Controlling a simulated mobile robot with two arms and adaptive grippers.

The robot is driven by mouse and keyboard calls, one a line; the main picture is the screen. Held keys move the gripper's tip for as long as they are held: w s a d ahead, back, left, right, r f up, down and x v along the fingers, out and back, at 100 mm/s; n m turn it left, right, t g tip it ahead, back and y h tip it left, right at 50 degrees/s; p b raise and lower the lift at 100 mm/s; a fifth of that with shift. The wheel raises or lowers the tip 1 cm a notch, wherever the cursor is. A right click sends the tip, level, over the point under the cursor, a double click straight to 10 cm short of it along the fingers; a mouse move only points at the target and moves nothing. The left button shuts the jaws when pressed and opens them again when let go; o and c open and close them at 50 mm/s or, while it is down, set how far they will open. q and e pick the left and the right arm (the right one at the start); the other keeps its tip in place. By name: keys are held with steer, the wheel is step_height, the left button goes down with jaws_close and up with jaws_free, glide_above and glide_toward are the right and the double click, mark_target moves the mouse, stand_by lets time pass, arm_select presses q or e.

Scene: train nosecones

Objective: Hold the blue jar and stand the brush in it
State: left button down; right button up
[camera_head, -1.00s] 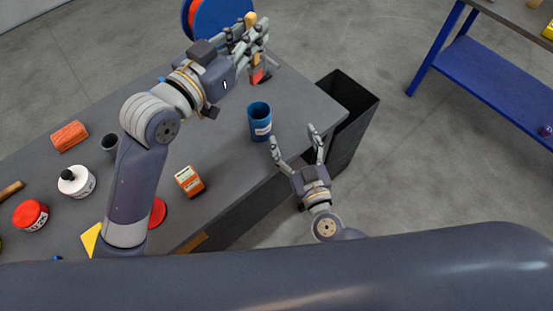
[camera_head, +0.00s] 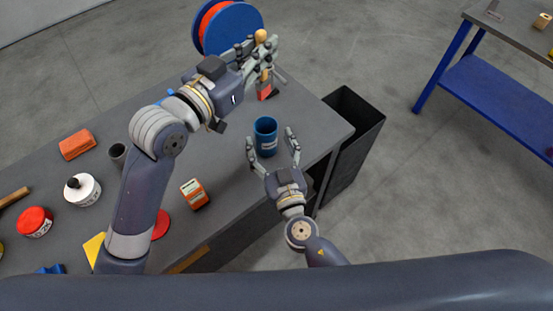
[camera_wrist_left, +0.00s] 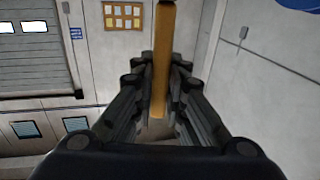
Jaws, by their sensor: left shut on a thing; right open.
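The blue jar (camera_head: 265,135) stands upright near the right end of the grey table. My right gripper (camera_head: 273,143) is open, with one finger on each side of the jar's lower part; I cannot tell whether they touch it. My left gripper (camera_head: 264,62) is shut on the brush (camera_head: 261,36) above the table, behind the jar. The brush's wooden handle end points up and its red lower part (camera_head: 265,90) points down. In the left wrist view the brush's wooden handle (camera_wrist_left: 161,60) runs between the fingers.
A blue spool with red winding (camera_head: 228,25) stands behind my left gripper. A dark open bin (camera_head: 352,135) stands by the table's right end. A dark cup (camera_head: 117,153), an orange block (camera_head: 77,144), a white pot (camera_head: 82,189) and an orange-and-white box (camera_head: 194,193) are farther left.

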steer(key=shift+x, duration=1.35)
steer(key=shift+c, duration=0.6)
steer(key=shift+d, duration=0.1)
steer(key=c, duration=1.1)
